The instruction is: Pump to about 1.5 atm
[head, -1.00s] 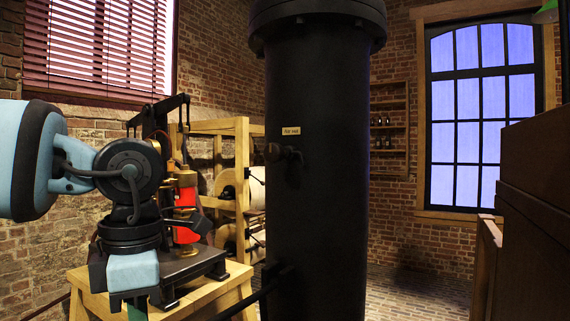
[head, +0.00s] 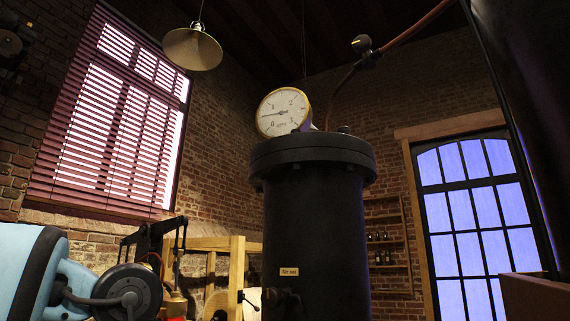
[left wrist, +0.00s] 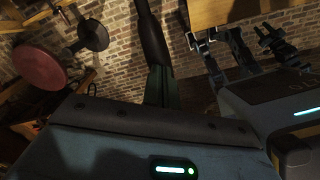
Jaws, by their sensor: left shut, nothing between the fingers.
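The round white pressure gauge (head: 284,112) with a brass rim sits on top of the black iron tank (head: 315,225). Its thin needle points left, apparently between 0 and 1. The pump's black lever frame (head: 153,243) stands at the lower left, partly hidden by my left arm. My left gripper is below the head view's edge. In the left wrist view its dark green fingers (left wrist: 159,88) are shut and empty. A black rod (left wrist: 152,35) shows beyond the fingertips; I cannot tell whether they touch it. My right gripper is not in view.
A labelled valve (head: 284,299) is on the tank's front. A wooden frame (head: 237,265) stands behind the pump. A lamp (head: 193,48) hangs above. A dark brown cabinet edge (head: 538,297) is at the lower right. A red disc (left wrist: 38,68) shows in the wrist view.

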